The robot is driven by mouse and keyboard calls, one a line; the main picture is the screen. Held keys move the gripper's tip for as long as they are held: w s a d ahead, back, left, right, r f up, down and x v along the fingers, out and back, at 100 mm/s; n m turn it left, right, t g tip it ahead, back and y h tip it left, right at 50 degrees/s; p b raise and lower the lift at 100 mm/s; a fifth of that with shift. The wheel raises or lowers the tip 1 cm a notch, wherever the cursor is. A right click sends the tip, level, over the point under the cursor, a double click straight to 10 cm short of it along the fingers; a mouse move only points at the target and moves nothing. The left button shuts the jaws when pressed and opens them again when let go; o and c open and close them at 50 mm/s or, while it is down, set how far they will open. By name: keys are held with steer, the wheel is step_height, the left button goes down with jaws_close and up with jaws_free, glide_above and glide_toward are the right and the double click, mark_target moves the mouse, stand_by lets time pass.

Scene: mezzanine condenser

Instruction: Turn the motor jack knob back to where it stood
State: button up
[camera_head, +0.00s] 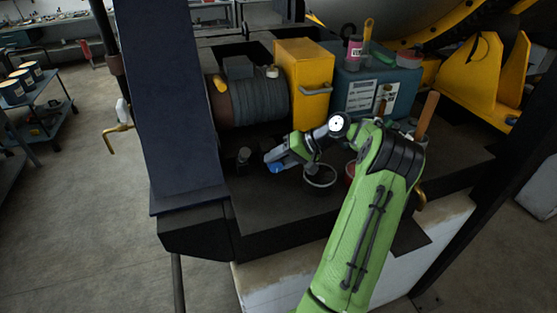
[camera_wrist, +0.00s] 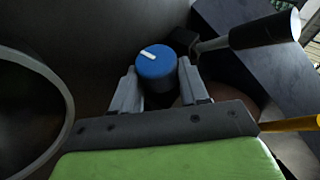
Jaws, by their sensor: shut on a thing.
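The motor jack knob is a round blue knob with a white pointer mark on its top. My gripper (camera_wrist: 160,85) is shut on the knob, one finger on each side. In the head view my gripper (camera_head: 272,160) is low over the dark deck, and a little blue of the knob (camera_head: 277,167) shows by the fingertips. The rest of the knob is hidden there.
A grey motor (camera_head: 247,100) and a yellow box (camera_head: 303,85) stand behind my gripper. A round open ring-rimmed container (camera_head: 320,187) is close on the right. A short dark post (camera_head: 243,160) stands just left. A dark blue column (camera_head: 170,120) rises farther left.

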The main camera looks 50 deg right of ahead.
steer(key=o, duration=1)
steer(key=shift+o, duration=0.2)
steer(key=v, duration=1.6)
steer(key=shift+f, duration=0.1)
